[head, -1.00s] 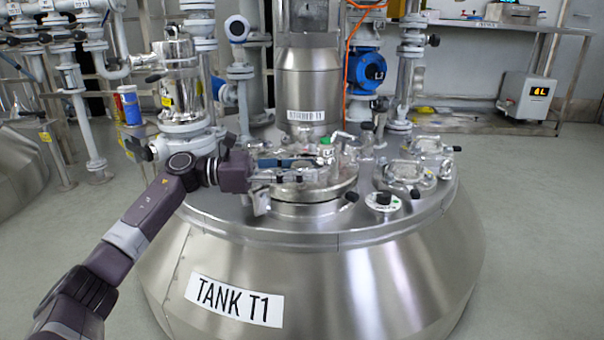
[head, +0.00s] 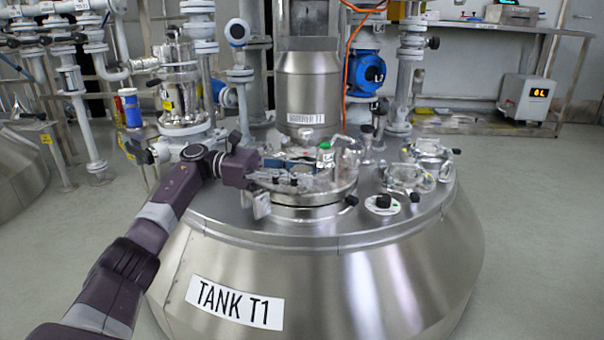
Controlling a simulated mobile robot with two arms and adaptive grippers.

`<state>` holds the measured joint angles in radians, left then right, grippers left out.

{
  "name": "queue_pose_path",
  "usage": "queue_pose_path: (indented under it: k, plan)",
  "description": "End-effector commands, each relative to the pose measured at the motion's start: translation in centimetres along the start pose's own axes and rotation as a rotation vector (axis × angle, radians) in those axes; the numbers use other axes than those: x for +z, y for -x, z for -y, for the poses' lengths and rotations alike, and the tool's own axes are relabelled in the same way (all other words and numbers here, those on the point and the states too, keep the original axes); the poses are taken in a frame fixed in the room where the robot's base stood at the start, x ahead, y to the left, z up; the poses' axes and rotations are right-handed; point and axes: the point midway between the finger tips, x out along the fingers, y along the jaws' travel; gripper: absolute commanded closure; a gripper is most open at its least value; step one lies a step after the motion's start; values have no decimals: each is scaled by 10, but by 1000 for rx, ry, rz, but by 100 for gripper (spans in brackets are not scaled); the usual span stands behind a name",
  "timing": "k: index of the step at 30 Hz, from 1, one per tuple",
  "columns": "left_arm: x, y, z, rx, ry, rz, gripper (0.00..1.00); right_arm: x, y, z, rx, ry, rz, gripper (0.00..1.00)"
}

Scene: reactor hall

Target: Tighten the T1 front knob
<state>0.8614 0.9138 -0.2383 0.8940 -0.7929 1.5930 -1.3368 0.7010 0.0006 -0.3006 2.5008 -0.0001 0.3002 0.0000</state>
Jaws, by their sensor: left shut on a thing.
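The tank T1 (head: 400,275) is a large steel vessel labelled "TANK T1" in the middle of the head view. A round lid (head: 310,200) with clear and metal fittings sits on its top. My left gripper (head: 308,182) reaches in from the left and lies low over the front left of this lid. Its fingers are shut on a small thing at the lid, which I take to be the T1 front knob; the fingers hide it. My right gripper is not in view.
A black knob on a white dial (head: 383,203) and a small black handle (head: 351,200) are right of the gripper. A steel column (head: 309,90) rises behind the lid. Pipes and a yellow-marked canister (head: 180,88) stand at the left. The floor at right is clear.

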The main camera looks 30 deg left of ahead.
Motion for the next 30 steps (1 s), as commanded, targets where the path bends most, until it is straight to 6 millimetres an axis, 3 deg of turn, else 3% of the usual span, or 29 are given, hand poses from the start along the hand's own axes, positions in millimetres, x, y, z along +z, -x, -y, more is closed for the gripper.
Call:
queue_pose_path:
  k: [6,7,11,21,30]
  plan:
    - [4,0,-1,4,-5,8,89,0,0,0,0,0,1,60]
    - [4,0,-1,4,-5,8,61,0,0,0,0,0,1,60]
    - [3,0,-1,3,-4,6,47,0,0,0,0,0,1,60]
    - [1,3,-1,4,-1,3,46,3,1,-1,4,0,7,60]
    - [3,47,-2,6,-3,5,46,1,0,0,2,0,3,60]
